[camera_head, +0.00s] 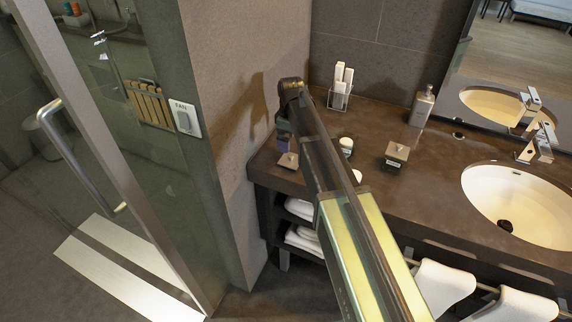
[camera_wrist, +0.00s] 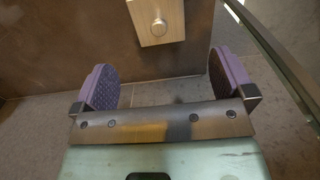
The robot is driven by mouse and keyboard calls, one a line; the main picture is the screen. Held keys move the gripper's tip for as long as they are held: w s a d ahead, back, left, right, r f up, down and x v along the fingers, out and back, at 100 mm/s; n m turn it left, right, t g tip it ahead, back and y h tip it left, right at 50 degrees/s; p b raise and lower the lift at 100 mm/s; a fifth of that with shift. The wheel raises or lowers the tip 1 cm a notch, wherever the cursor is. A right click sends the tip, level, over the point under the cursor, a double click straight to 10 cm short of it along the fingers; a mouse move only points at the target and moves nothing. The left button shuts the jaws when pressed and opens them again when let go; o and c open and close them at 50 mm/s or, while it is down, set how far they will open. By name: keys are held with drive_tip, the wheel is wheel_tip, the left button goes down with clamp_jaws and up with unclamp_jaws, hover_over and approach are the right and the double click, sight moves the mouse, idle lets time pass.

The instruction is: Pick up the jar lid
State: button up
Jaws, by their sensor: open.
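The jar lid (camera_head: 289,160) is a square tan plate with a small round knob. It lies by itself near the left front corner of the dark vanity counter (camera_head: 440,188). It also shows at the top of the wrist view (camera_wrist: 150,34), knob facing the camera, its upper part cut off. My gripper (camera_head: 285,142) is over the counter's left end, close to the lid, partly hidden by my arm. In the wrist view my gripper (camera_wrist: 165,82) has its two purple pads wide apart with nothing between them. The lid appears beyond the pads.
A jar with a square tan top (camera_head: 394,160) stands right of my arm. A small white-topped jar (camera_head: 346,144) and a white round item (camera_head: 357,175) are beside my arm.

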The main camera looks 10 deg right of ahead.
sight(291, 155)
wheel_tip(291, 155, down, 9)
drive_tip(key=b, duration=0.7)
drive_tip(key=shift+d+f+b, duration=0.1)
drive_tip(key=shift+f+b, duration=0.1)
drive_tip(key=shift+b, duration=0.2)
drive_tip(key=shift+r, duration=0.25)
drive_tip(key=c, duration=0.9)
